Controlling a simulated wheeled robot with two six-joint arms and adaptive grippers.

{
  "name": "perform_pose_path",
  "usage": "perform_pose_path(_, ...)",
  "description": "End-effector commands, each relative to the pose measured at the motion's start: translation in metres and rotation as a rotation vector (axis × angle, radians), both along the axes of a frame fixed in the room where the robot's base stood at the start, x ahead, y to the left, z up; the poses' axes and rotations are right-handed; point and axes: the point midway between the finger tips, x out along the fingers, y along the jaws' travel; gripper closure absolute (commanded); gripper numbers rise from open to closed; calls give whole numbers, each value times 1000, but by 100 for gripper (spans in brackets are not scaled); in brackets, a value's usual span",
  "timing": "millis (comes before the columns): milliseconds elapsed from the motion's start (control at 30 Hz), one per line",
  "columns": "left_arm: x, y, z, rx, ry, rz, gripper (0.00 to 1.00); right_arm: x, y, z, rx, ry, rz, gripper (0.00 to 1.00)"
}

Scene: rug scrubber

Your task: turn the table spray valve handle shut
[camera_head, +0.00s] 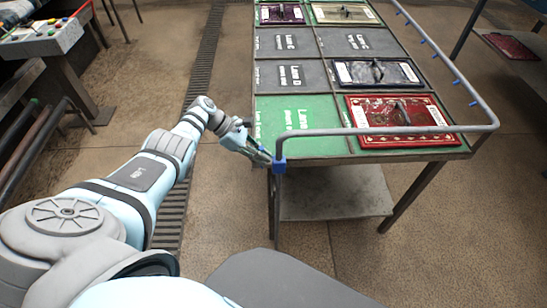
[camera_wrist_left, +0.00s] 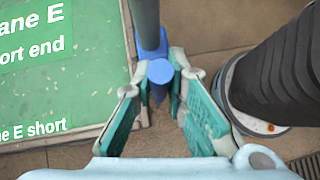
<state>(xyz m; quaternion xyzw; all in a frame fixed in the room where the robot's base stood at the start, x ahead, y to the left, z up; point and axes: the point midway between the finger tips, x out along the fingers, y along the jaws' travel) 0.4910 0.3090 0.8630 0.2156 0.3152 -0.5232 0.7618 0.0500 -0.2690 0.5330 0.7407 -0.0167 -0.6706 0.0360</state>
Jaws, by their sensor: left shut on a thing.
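The blue valve handle (camera_head: 279,163) is on the grey spray pipe (camera_head: 360,131) at the table's near left corner. In the left wrist view the blue handle (camera_wrist_left: 160,72) has a round end facing the camera, below the grey pipe. My left gripper (camera_head: 268,158) reaches in from the left and is at the handle. In the left wrist view its green-padded fingers (camera_wrist_left: 160,84) stand on both sides of the blue part, with the tips close against it. Part of the handle is hidden between the fingers. My right gripper is not in view.
The table's near left panel (camera_head: 285,112) is green and bare, marked as Lane E. A red rug (camera_head: 375,112) lies to its right, with other rugs farther back. The pipe rail has several blue nozzles along the right side.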

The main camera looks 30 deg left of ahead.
Motion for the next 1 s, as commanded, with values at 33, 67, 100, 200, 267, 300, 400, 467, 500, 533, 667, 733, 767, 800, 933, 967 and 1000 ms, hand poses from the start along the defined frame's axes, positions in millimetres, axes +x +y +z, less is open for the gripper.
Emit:
perform_pose_path(33, 1, 2, 1, -2, -1, 6, 100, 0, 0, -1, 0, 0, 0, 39)
perform_pose_path(67, 0, 3, 1, -3, 3, 8, 100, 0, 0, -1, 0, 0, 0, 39)
perform_pose_path(100, 0, 4, 1, -5, 5, 9, 100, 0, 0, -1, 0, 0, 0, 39)
perform_pose_path(200, -1, 5, 1, -6, 8, 11, 100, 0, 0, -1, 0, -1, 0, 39)
perform_pose_path(267, -1, 5, 1, -6, 7, 10, 100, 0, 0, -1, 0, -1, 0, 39)
perform_pose_path(300, -1, 5, 1, -6, 7, 10, 100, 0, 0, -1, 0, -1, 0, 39)
perform_pose_path(400, -1, 5, 1, -5, 7, 8, 100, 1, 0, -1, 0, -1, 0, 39)
perform_pose_path(467, -1, 5, 1, -5, 7, 8, 100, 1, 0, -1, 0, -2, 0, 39)
perform_pose_path(500, -1, 5, 1, -5, 7, 8, 81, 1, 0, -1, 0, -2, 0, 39)
perform_pose_path(533, 0, 5, 1, -5, 7, 8, 76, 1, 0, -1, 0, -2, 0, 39)
perform_pose_path(667, -1, 4, 1, -5, 9, 7, 66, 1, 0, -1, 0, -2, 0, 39)
perform_pose_path(733, -1, 4, 1, -4, 9, 7, 66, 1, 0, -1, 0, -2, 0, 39)
perform_pose_path(767, -1, 4, 1, -5, 10, 6, 66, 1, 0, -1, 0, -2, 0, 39)
perform_pose_path(800, -1, 4, 1, -5, 10, 6, 66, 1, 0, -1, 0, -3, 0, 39)
perform_pose_path(933, -2, 6, 2, -5, 10, 6, 66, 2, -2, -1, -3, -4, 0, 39)
perform_pose_path(967, -2, 8, 4, -4, 8, 8, 66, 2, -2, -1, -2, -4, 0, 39)
perform_pose_path(1000, -4, 12, 7, -2, 9, 9, 66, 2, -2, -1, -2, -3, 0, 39)
